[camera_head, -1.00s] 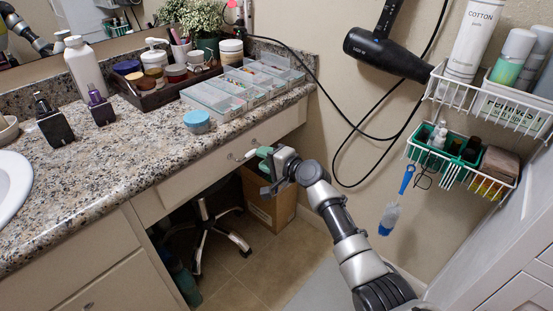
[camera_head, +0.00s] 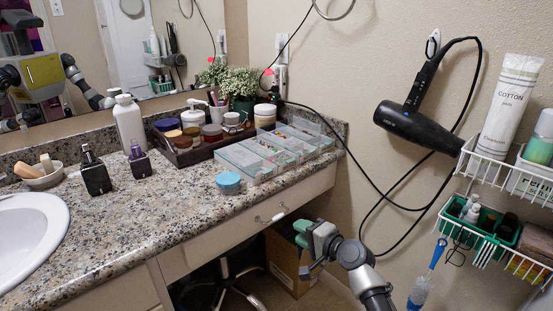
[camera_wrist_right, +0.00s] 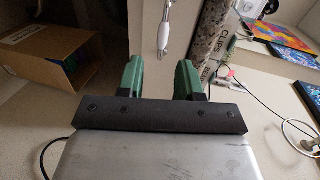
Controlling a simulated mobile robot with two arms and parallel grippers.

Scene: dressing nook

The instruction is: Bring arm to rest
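My right gripper (camera_head: 303,236) is in front of the vanity, a little below and to the right of the drawer handle (camera_head: 270,216). In the right wrist view its two green fingers (camera_wrist_right: 160,78) stand apart with nothing between them. The metal handle (camera_wrist_right: 165,30) shows beyond the fingertips, apart from them. The drawer front (camera_head: 235,232) looks flush with the vanity. My left gripper is not in view in the head view.
The granite counter (camera_head: 150,222) holds a sink, bottles, a dark tray (camera_head: 190,150) and clear organizer boxes (camera_head: 265,158). A hair dryer (camera_head: 415,130) and wire baskets (camera_head: 485,232) hang on the right wall. A cardboard box (camera_head: 290,262) stands under the counter.

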